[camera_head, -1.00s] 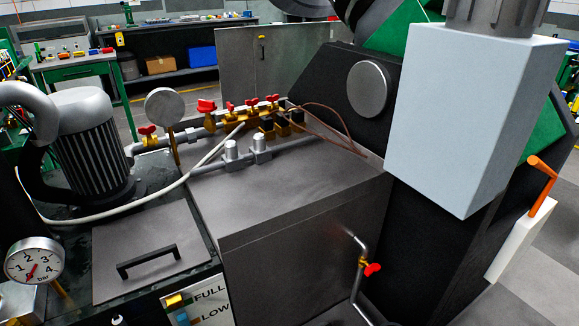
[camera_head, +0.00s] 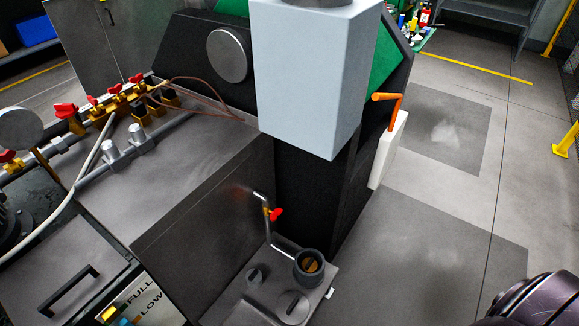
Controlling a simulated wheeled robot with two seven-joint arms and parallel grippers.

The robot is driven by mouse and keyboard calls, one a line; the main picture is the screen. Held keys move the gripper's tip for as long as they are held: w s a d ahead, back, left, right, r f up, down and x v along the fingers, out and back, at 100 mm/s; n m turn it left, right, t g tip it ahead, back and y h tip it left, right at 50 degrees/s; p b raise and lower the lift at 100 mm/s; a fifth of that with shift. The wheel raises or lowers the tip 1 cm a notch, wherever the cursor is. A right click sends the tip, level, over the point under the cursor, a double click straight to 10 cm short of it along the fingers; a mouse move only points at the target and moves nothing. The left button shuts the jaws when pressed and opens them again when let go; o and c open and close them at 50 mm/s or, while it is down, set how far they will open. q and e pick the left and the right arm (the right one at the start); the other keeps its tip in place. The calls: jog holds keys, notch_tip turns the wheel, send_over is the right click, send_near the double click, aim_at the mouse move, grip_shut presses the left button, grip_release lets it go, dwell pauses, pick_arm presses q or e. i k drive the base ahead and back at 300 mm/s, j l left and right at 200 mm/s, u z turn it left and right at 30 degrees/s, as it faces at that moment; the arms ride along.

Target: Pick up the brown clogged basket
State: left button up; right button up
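A round dark filler neck (camera_head: 309,266) stands open on a grey tank top at the bottom centre of the head view. Something orange-brown (camera_head: 311,265) shows inside it; I cannot tell whether it is the brown clogged basket. No other brown basket is visible. A dark, glossy rounded part at the bottom right corner looks like my own right arm. Neither gripper is in view.
A grey tank (camera_head: 270,296) with round caps sits low beside the machine. A bent pipe with a red valve handle (camera_head: 276,214) rises behind the neck. A light blue box (camera_head: 308,80) overhangs above. An orange lever (camera_head: 388,101) sticks out right. Open floor (camera_head: 440,225) lies to the right.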

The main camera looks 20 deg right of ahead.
aim_at(309, 265)
jog(key=z, duration=0.9)
jog(key=l+u, duration=0.2)
